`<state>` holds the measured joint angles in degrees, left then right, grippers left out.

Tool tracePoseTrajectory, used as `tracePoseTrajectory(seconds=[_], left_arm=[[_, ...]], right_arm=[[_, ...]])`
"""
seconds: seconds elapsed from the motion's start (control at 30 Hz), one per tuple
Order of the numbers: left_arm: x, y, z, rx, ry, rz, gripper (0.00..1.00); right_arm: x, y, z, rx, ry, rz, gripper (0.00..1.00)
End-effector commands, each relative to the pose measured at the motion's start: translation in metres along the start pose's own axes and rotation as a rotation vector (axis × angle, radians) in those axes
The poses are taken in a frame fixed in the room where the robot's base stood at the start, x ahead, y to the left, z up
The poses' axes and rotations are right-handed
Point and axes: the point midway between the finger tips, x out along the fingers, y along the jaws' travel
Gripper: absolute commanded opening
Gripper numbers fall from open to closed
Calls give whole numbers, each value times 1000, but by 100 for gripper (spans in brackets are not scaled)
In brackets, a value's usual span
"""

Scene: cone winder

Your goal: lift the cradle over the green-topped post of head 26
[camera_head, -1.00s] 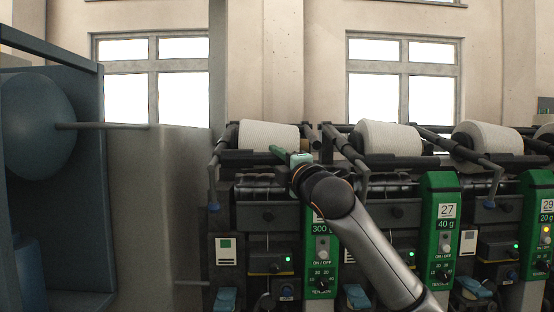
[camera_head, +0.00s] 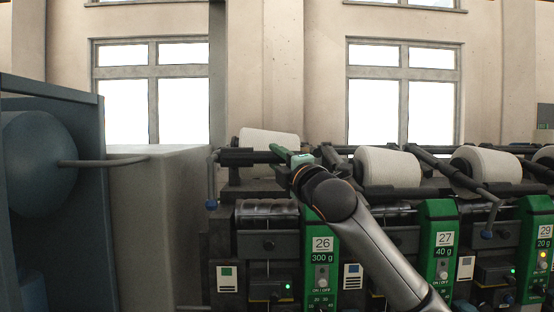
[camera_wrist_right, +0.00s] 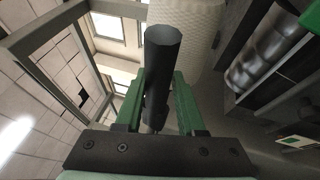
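The cradle (camera_head: 248,157) of head 26 is a dark bar linkage carrying a white yarn cone (camera_head: 268,140). It stands raised compared with the cradles of the heads to its right. My right gripper (camera_head: 287,154) has green fingers at the cradle's right end. In the right wrist view the fingers close on both sides of the dark round cradle handle (camera_wrist_right: 161,55), with the cone behind it. The green post (camera_head: 322,268) of head 26 is labelled 26 and 300 g. It is below my gripper, and my arm hides part of its top. My left gripper is not in view.
Head 27's green post (camera_head: 438,255) and cone (camera_head: 388,167) stand close on the right, with head 29 beyond. A grey block (camera_head: 165,200) and blue machine (camera_head: 60,180) are on the left. Open space lies above the cones.

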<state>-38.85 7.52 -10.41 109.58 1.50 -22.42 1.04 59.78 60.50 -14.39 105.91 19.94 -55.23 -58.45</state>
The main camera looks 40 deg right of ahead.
Motion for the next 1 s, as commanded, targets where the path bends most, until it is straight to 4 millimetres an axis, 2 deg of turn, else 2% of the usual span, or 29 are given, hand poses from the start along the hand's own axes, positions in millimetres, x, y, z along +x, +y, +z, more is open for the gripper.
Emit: tracePoseTrajectory(seconds=[0.03,0.2,0.47,0.57,0.67,1.0], left_arm=[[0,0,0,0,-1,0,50],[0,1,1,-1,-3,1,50],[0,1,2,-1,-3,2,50],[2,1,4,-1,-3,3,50],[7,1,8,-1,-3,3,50],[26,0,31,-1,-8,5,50]], right_arm=[[0,-1,0,0,1,-2,43],[0,-1,0,0,0,-3,61],[-1,-2,0,0,0,-3,61],[-8,-3,0,-1,-1,-3,61],[-22,-4,0,-3,0,-1,61],[-94,-5,0,-5,-1,-2,61]])
